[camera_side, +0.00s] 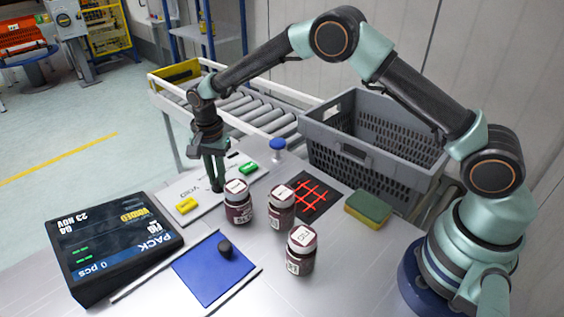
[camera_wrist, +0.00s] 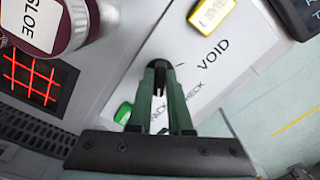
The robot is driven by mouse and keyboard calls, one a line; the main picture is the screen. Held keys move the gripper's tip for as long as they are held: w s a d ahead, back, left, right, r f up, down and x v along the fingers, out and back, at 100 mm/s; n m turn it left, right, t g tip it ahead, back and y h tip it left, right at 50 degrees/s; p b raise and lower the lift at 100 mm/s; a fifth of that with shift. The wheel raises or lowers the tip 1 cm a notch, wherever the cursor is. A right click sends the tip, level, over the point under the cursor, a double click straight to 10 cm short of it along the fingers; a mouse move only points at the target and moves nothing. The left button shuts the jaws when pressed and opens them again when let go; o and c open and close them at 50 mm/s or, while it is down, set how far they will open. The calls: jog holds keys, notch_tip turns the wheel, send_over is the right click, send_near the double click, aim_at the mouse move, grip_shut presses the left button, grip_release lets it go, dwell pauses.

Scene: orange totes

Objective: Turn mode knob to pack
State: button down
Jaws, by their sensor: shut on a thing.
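A white panel (camera_side: 182,186) carries the mode knob, with labels VOID, PACK and CHECK around it in the wrist view (camera_wrist: 215,85). My gripper (camera_side: 216,184) points down over the panel and is shut on the dark knob; its fingers also show in the wrist view (camera_wrist: 160,82). The fingers hide most of the knob, so its pointer cannot be made out. A dark display (camera_side: 120,245) at the left reads PACK and 0 pcs.
Yellow (camera_side: 187,205) and green (camera_side: 249,169) blocks flank the knob. Jars (camera_side: 238,205) (camera_side: 281,209) (camera_side: 301,253) stand close right. A blue pad (camera_side: 207,276) with a dark-handled thing (camera_side: 225,248), a sponge (camera_side: 368,209), a blue-topped post (camera_side: 278,145) and a grey crate (camera_side: 355,158) surround.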

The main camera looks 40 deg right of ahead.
jog(key=shift+r, duration=0.1)
dwell(0.4)
jog(key=c, duration=0.8)
grip_release()
jog(key=shift+c, duration=0.2)
notch_tip(320, 180, up, 12)
